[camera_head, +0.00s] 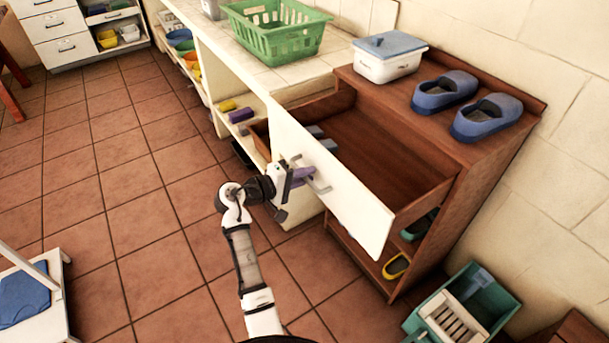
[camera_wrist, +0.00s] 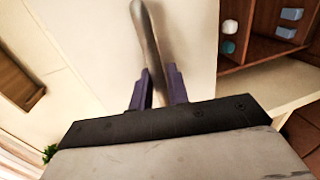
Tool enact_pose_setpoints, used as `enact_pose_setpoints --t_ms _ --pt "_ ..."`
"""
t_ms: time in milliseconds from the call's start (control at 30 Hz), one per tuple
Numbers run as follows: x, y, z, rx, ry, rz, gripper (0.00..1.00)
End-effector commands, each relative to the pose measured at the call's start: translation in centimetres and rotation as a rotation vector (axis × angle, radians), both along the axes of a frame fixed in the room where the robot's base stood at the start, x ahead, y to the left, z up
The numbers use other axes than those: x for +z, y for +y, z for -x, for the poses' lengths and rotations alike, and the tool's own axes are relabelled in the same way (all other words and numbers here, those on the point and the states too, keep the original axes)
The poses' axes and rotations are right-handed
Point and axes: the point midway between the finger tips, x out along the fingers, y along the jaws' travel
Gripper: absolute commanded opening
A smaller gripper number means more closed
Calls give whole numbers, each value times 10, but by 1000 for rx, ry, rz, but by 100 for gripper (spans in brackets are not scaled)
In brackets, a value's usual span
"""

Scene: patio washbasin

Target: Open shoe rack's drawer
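The brown wooden shoe rack (camera_head: 470,170) stands against the wall at the right. Its drawer (camera_head: 385,150) is pulled well out, with its brown inside showing and small grey items at its far left end. The drawer's white front (camera_head: 350,195) faces my arm, and also fills the middle of the wrist view (camera_wrist: 90,50). The metal bar handle (camera_head: 318,180) is on this front. My gripper (camera_head: 302,176) is at the handle. In the wrist view its purple fingers (camera_wrist: 158,88) lie close on both sides of the handle (camera_wrist: 148,35), closed on it.
Blue shoes (camera_head: 443,91) and a white box with a blue lid (camera_head: 387,57) sit on the rack's top. A green basket (camera_head: 277,30) stands on the tiled counter. A teal crate (camera_head: 465,305) is on the floor at the lower right.

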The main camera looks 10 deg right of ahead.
Motion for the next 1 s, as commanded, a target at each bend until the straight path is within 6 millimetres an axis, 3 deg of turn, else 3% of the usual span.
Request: enact_pose_setpoints --t_ms 167,600,800,1000 --pt "2 16 5 4 -2 0 17" --pt "21 103 37 4 -2 -1 17" --pt "27 123 44 1 0 0 17" --pt "28 127 46 1 0 0 17"
